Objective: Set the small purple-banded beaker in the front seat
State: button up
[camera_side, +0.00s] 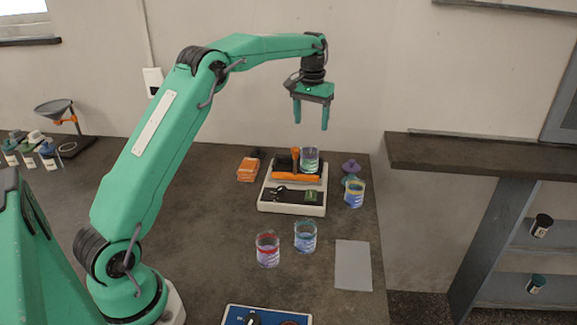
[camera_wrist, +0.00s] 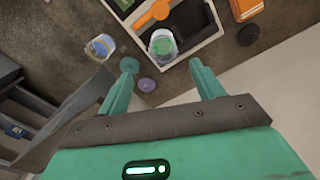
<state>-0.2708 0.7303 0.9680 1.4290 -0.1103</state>
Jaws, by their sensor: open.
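My gripper (camera_side: 311,126) is open and empty, high above the back of the sieve shaker (camera_side: 292,209); its fingers also show in the wrist view (camera_wrist: 162,72). A clear beaker (camera_side: 310,161) stands upright in the shaker's right part, below the fingers; it also shows in the wrist view (camera_wrist: 163,46), with green inside. Its band colour is hard to tell. Other beakers stand on the bench: one red-banded (camera_side: 267,250), one teal-banded (camera_side: 305,237), one yellow-banded (camera_side: 355,194). I cannot pick out a purple band with certainty.
An orange clamp (camera_side: 295,177) crosses the shaker. Small purple (camera_side: 350,166) and teal (camera_side: 350,181) pieces lie to its right. An orange block (camera_side: 248,169) lies to its left. A grey pad (camera_side: 353,265) and blue control panel (camera_side: 240,317) are nearer the front. Bench left of the beakers is clear.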

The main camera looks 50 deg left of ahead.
jog(key=s+d+r+m+t, duration=0.1)
jog(key=s+d+r, duration=0.4)
jog(key=s, duration=0.3)
jog(key=s+d+r+m+t, duration=0.1)
jog(key=s+d+r+t, duration=0.1)
jog(key=s+d+r, duration=0.5)
jog(key=s+d+f+m+t, duration=0.1)
jog(key=s+f, duration=0.3)
jog(key=s, duration=0.6)
jog(key=s+d+f+m+t, duration=0.1)
jog(key=s+f, duration=0.3)
jog(key=s, duration=0.5)
jog(key=shift+s+d, duration=0.35)
jog(key=shift+d, duration=0.55)
